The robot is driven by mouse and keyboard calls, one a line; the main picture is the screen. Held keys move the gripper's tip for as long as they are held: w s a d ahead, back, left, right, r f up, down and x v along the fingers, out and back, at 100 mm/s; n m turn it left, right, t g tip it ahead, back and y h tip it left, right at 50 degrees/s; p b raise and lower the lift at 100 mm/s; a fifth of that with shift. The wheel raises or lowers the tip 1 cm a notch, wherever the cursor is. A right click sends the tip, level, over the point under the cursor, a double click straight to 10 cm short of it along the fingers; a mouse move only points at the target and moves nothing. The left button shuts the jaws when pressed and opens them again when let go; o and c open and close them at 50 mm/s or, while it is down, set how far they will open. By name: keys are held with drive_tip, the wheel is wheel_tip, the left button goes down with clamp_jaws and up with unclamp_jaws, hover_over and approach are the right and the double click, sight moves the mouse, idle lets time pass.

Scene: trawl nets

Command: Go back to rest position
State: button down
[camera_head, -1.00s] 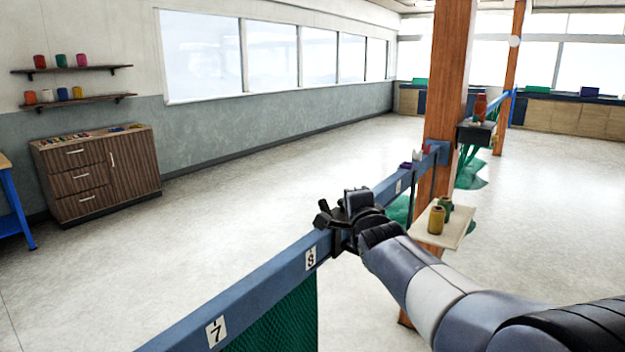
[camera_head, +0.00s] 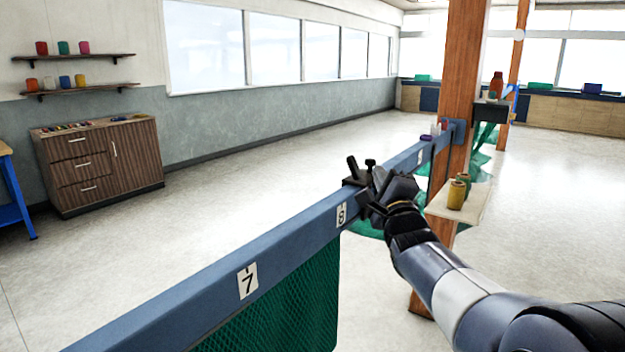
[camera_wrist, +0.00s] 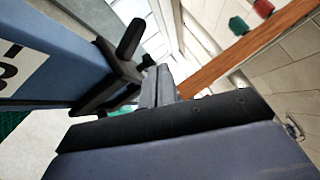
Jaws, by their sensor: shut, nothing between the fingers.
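My gripper (camera_head: 380,183) is beside the blue rail, close to a black clamp with knobs (camera_head: 354,172). In the wrist view its grey fingers (camera_wrist: 158,87) are together and empty. The black clamp (camera_wrist: 112,78) shows there just left of the fingers, against the blue rail (camera_wrist: 50,55). I cannot tell whether the fingers touch it. My arm reaches in from the lower right.
The blue rail (camera_head: 205,285), with number plates 7 (camera_head: 248,283) and 8 (camera_head: 342,215), carries green netting (camera_head: 290,310) and runs to a wooden post (camera_head: 462,75). A small shelf (camera_head: 475,211) holds spools. A drawer cabinet (camera_head: 100,165) stands left. Open floor lies beyond.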

drive_tip(key=s+d+f+b, duration=0.1)
drive_tip(key=s+f, duration=0.1)
drive_tip(key=s, duration=0.3)
drive_tip(key=s+d+f+t+b, duration=0.1)
drive_tip(key=s+f, duration=0.2)
drive_tip(key=s, duration=0.3)
drive_tip(key=shift+d+m+b, duration=0.35)
drive_tip(key=shift+m+b, duration=0.05)
drive_tip(key=shift+s+f, duration=0.1)
drive_tip(key=shift+f, duration=0.05)
